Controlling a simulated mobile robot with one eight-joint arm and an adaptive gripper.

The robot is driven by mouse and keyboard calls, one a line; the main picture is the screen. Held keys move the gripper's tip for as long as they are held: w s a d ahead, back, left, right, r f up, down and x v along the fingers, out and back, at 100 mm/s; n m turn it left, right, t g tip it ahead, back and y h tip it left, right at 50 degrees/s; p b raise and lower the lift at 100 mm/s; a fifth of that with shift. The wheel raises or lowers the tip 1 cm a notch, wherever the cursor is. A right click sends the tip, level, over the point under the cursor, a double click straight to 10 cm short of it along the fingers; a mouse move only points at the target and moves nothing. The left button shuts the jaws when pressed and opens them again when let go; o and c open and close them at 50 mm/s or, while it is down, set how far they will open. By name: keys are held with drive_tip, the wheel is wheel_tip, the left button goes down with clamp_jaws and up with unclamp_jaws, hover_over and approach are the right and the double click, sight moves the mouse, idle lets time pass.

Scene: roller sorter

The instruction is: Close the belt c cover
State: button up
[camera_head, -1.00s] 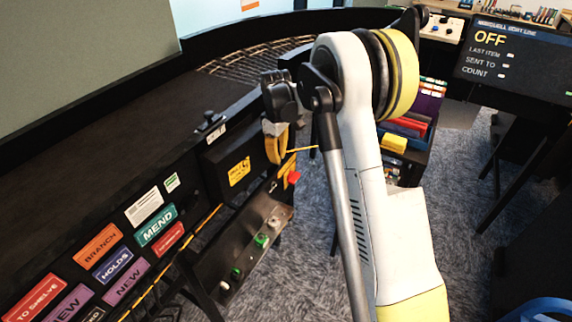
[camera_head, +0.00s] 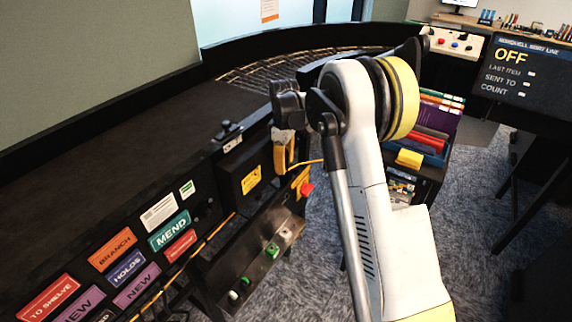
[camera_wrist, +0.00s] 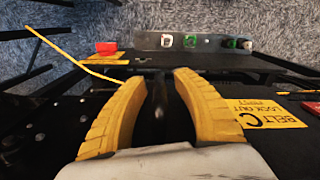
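The belt C cover appears to be the black box-like panel (camera_head: 228,166) with a yellow label (camera_head: 251,180) on the side of the conveyor. In the wrist view a yellow label reading BELT C and LOCK OUT (camera_wrist: 265,114) lies to the right of my fingers. My gripper (camera_head: 284,160) is at the right end of this panel, pointing down. In the wrist view its two yellow fingers (camera_wrist: 157,80) stand apart, with a dark knob or post (camera_wrist: 158,98) between them. Contact with it is unclear. Whether the cover is open or shut I cannot tell.
A red button (camera_head: 307,189) sits just right of my gripper. A thin yellow cable (camera_wrist: 75,58) runs near my fingers. A cart of books (camera_head: 425,160) stands to the right, with carpet between.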

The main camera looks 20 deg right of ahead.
drive_tip(key=shift+s+d+r, duration=0.1)
wheel_tip(320, 180, up, 12)
drive_tip(key=shift+f, duration=0.1)
idle(0.4)
idle(0.4)
drive_tip(key=shift+s+r, duration=0.15)
drive_tip(key=shift+r, duration=0.1)
drive_tip(key=s+a+r+m+t+b, duration=0.15)
drive_tip(key=s+r, duration=0.25)
drive_tip(key=s, duration=0.4)
drive_tip(key=s+a+r+m+t, duration=0.2)
drive_tip(key=s+a+r+m, duration=0.1)
drive_tip(key=s, duration=0.5)
drive_tip(key=s+a+f+m+t+b, duration=0.1)
drive_tip(key=s+f+m+t, duration=0.1)
drive_tip(key=s, duration=0.6)
drive_tip(key=s+a+f+m+t, duration=0.1)
drive_tip(key=s+a+f+m, duration=0.1)
drive_tip(key=s+f, duration=0.3)
drive_tip(key=s+m, duration=0.1)
drive_tip(key=s, duration=0.3)
drive_tip(key=shift+f+t+b, duration=0.25)
drive_tip(key=shift+t+b, duration=0.1)
drive_tip(key=shift+b, duration=0.05)
